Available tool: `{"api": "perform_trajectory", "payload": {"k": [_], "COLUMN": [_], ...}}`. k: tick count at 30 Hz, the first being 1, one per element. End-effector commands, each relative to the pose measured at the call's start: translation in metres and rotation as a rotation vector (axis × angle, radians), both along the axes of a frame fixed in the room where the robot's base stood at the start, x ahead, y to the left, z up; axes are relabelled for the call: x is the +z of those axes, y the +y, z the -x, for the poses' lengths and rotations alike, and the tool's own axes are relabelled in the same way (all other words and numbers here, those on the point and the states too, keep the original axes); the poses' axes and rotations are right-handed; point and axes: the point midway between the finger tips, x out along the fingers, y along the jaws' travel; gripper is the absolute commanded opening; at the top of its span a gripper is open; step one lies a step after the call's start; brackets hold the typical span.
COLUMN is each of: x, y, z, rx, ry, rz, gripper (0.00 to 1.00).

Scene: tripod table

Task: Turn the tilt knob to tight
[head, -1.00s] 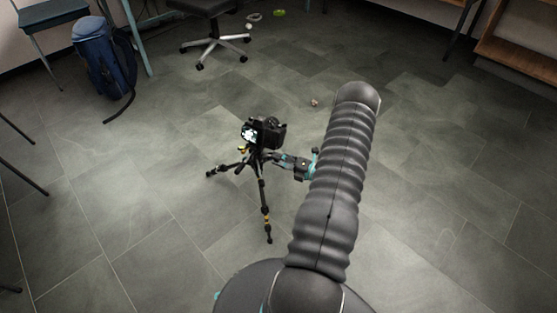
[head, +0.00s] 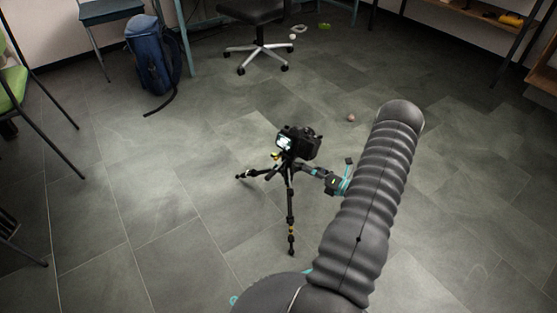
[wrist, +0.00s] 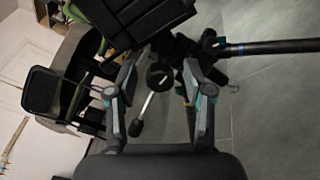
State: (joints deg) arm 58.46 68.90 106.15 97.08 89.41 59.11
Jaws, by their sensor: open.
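A black camera (head: 304,143) with a lit screen sits on a small tripod (head: 290,206) standing on the floor. In the wrist view, the camera's dark body (wrist: 135,18) fills the top. Below it, a black round knob (wrist: 157,76) shows between my fingers, with a silver stem (wrist: 147,105) slanting down to a black end; I take this for the tilt knob. My gripper (wrist: 159,72) is open, one finger on each side of the knob. I cannot tell whether either finger touches it. In the head view, my gripper (head: 311,170) is right of the tripod head.
A tripod leg (wrist: 270,47) runs right in the wrist view. The floor around the tripod is mostly clear, with a small round object (head: 351,117) behind it. A blue backpack (head: 153,55), an office chair (head: 258,45) and a green chair (head: 14,85) stand farther off.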

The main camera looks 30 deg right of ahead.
Motion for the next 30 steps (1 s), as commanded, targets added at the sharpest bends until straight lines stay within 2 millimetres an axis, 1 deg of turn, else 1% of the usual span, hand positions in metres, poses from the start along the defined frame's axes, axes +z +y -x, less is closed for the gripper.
{"api": "perform_trajectory", "payload": {"k": [28, 29, 30], "x": [-0.003, -0.002, -0.001], "y": [-0.001, -0.003, -0.008], "z": [-0.001, 0.003, 0.011], "rx": [-0.001, -0.003, -0.005], "ry": [-0.401, -0.406, -0.402], "rz": [0.883, 0.898, 0.894], "gripper": [0.52, 0.52, 0.52]}}
